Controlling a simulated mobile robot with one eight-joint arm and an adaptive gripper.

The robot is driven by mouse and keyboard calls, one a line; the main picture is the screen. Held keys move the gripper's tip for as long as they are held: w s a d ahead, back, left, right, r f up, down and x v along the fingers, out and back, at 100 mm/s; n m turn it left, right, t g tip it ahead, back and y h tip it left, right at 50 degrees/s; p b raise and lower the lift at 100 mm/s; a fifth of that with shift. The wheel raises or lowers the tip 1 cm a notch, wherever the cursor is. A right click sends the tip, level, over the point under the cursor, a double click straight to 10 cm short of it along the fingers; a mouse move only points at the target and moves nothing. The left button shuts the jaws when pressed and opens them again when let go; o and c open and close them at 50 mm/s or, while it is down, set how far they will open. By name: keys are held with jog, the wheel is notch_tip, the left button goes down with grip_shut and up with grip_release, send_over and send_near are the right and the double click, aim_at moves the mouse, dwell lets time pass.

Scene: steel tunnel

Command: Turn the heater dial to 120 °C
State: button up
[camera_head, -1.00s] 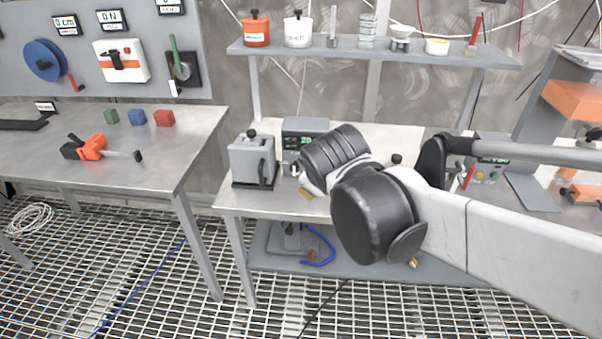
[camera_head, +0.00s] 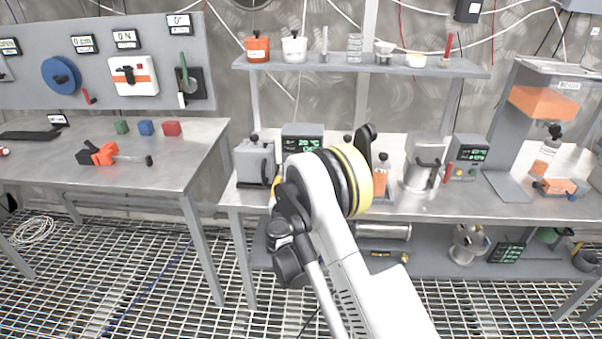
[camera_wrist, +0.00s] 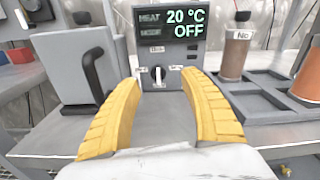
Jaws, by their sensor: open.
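The heater (camera_wrist: 168,50) stands in front of my gripper in the wrist view, its display reading 20 °C and OFF. Its dial (camera_wrist: 158,77) is a small knob with a white pointer standing upright, below the display. My gripper (camera_wrist: 195,80) is open, with its two yellow fingers on either side of the dial and nothing between them; they do not appear to touch it. In the head view the heater's display (camera_head: 302,141) shows above my arm, which hides the dial and nearly all of my gripper.
A grey container with a black handle (camera_wrist: 80,65) stands close left of the heater. A rack (camera_wrist: 265,100) holding a brown-filled bottle (camera_wrist: 235,52) is close on the right. A shelf (camera_head: 360,66) with jars runs above the bench.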

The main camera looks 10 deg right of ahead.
jog(key=shift+s+a+f+n+t, duration=0.1)
jog(key=shift+a+f+n+t, duration=0.05)
jog(key=shift+f+n, duration=0.3)
jog(key=shift+s+a+f+n+t, duration=0.15)
jog(key=shift+f+n, duration=0.1)
jog(key=shift+f, duration=0.3)
jog(key=shift+w+d+f, duration=0.1)
jog(key=shift+w+d, duration=0.05)
jog(key=shift+w, duration=0.25)
jog(key=b+x, duration=0.3)
jog(key=x, duration=0.6)
jog(key=shift+f, duration=0.1)
jog(key=shift+w+d, duration=0.15)
jog(key=shift+w, duration=0.4)
grip_shut()
